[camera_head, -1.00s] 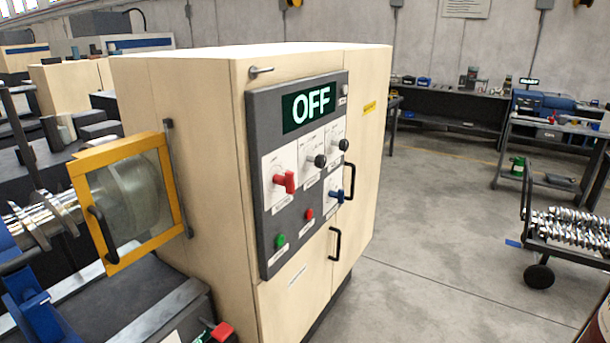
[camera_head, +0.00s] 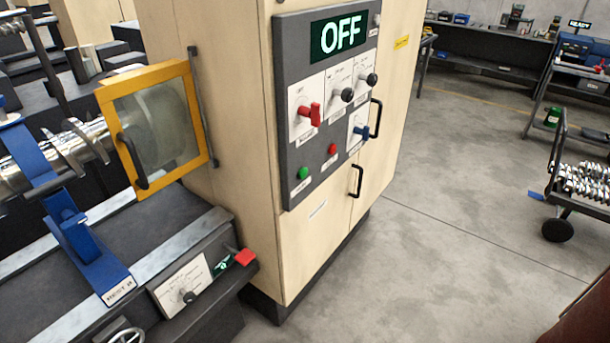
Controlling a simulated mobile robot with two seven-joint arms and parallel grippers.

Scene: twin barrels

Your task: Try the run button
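A dark control panel (camera_head: 342,150) is mounted on the face of a beige cabinet (camera_head: 228,150). Its display (camera_head: 339,34) reads OFF in pale green letters. Low on the panel are a green button (camera_head: 303,173) and a red button (camera_head: 332,149); their labels are too small to read. Above them are a red switch handle (camera_head: 309,115), black knobs (camera_head: 347,95) and (camera_head: 371,80), and a blue handle (camera_head: 361,131). Neither of my grippers shows in the head view.
A yellow-framed window guard (camera_head: 188,173) stands left of the cabinet by a metal shaft (camera_head: 70,150) and blue rest (camera_head: 75,235). A small lower panel (camera_head: 184,287) has a red piece (camera_head: 245,257) near it. A cart (camera_head: 570,190) stands right; the floor (camera_head: 440,230) between is clear.

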